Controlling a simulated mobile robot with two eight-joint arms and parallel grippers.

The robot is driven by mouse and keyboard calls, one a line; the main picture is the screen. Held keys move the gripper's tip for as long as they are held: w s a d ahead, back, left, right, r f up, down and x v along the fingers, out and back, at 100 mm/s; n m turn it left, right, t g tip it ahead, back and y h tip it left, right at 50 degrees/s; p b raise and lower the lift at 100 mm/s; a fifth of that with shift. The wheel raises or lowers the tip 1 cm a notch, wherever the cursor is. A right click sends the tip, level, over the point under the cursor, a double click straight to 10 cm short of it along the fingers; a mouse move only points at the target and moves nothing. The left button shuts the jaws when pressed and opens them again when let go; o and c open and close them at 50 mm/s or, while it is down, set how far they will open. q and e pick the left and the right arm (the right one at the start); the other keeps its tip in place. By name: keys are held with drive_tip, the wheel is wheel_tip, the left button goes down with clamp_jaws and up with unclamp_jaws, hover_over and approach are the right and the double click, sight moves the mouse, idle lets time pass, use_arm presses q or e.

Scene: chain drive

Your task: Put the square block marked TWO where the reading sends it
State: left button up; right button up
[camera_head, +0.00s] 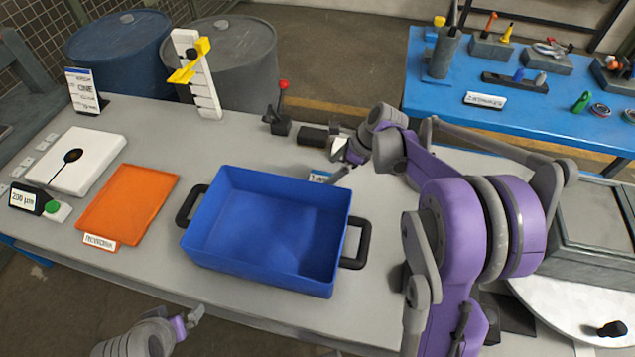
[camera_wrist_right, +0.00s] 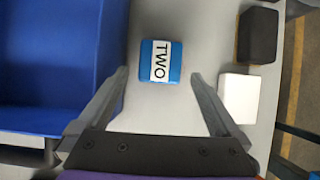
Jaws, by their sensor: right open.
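The blue square block marked TWO (camera_wrist_right: 175,68) lies flat on the grey table in the right wrist view. In the head view its labelled top (camera_head: 319,177) shows just behind the blue bin's (camera_head: 203,228) far right corner, partly hidden. My right gripper (camera_wrist_right: 160,77) is open above the block, with its fingers spread to either side and apart from it. In the head view the right gripper (camera_head: 338,168) hangs beside the bin. A small display (camera_head: 23,198) reads what looks like 200 µm. A printed card (camera_head: 84,92) stands behind; its lines are too small to read. My left gripper (camera_head: 186,319) is low at the front edge.
An orange tray (camera_head: 130,200), its label apparently REWORK, lies left of the bin. A white device (camera_head: 95,150) with a dark round spot is further left. A black block (camera_wrist_right: 257,35) and a white block (camera_wrist_right: 238,98) stand right of the TWO block. A blue table (camera_head: 430,105) is at the back right.

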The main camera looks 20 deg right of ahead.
sight(321, 179)
drive_tip(key=x, duration=0.7)
drive_tip(key=shift+w+a+f, duration=0.1)
drive_tip(key=shift+w+f, duration=0.05)
drive_tip(key=shift+f, duration=0.15)
clamp_jaws()
drive_tip(key=shift+r, duration=0.1)
